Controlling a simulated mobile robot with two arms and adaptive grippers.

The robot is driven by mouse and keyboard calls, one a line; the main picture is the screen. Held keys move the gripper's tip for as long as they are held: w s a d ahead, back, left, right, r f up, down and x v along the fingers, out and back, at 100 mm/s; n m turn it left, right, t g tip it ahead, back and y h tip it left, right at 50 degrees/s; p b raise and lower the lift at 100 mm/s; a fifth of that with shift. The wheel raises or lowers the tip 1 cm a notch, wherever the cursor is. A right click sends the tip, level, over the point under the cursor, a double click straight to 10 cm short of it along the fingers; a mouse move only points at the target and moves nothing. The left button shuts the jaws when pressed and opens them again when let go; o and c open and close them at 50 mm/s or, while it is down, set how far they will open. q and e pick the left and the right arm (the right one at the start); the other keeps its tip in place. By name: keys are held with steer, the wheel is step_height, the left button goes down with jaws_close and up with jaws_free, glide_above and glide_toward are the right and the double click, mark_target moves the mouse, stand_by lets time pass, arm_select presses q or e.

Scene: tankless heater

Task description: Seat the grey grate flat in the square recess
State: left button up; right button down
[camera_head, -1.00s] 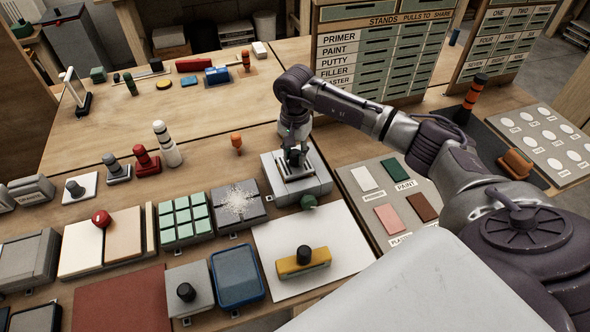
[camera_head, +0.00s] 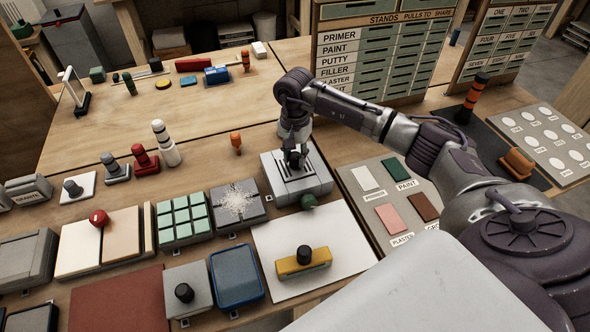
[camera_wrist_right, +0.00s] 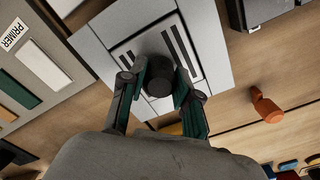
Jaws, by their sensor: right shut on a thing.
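The grey grate (camera_head: 291,176), a square plate with dark slots and a dark round knob, is at the grey block (camera_head: 318,186) with the square recess. In the right wrist view the grate (camera_wrist_right: 188,47) lies roughly parallel to the block's edges (camera_wrist_right: 212,40). I cannot tell whether it is fully flat in the recess. My right gripper (camera_head: 295,158) is above the block, its fingers shut on the knob; it also shows in the right wrist view (camera_wrist_right: 156,86). The fingers hide part of the grate. My left gripper is not in view.
A white board (camera_head: 345,240) bears a yellow block with a black knob (camera_head: 304,262). A grey speckled tile (camera_head: 238,203) is left, an orange knob (camera_head: 236,141) behind. A panel of colour samples (camera_head: 386,192) lies right.

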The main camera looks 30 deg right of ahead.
steer(key=shift+f, duration=0.3)
stand_by(0.4)
steer(key=c, duration=0.7)
jaws_free()
steer(key=shift+c, duration=0.2)
steer(key=shift+r, duration=0.3)
step_height(320, 180, up, 11)
steer(key=shift+r, duration=0.2)
